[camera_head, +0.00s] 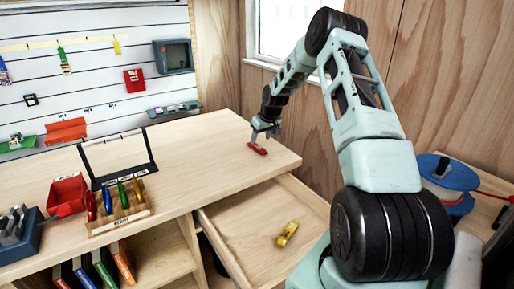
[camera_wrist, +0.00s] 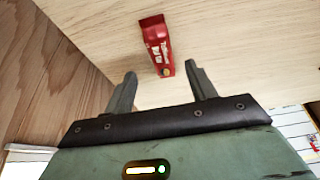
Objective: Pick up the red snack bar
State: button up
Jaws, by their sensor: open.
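The red snack bar (camera_head: 257,148) lies on the wooden bench top near its right end, close to the wall. In the wrist view the red snack bar (camera_wrist: 157,45) shows light lettering, and its near end reaches between the two fingertips. My gripper (camera_head: 266,128) is just above the bar in the head view. In the wrist view my gripper (camera_wrist: 160,82) has its fingers apart, one on each side of the bar's near end, with gaps on both sides. I cannot tell the exact height of the fingers over the bench.
An open drawer (camera_head: 225,232) below the bench holds a yellow item (camera_head: 287,233). A rack of colored tools (camera_head: 120,207), a black-framed board (camera_head: 118,158) and a red bin (camera_head: 68,192) stand on the left. A blue reel (camera_head: 446,175) is at right. The bench around the bar is clear.

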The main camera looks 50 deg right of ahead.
aim_at(258, 147)
jog(key=p+x, duration=0.1)
jog(key=x, duration=0.1)
jog(key=p+x, duration=0.1)
jog(key=x, duration=0.1)
jog(key=shift+a+f, duration=0.1)
jog(key=shift+f, duration=0.35)
jog(key=c, duration=1.1)
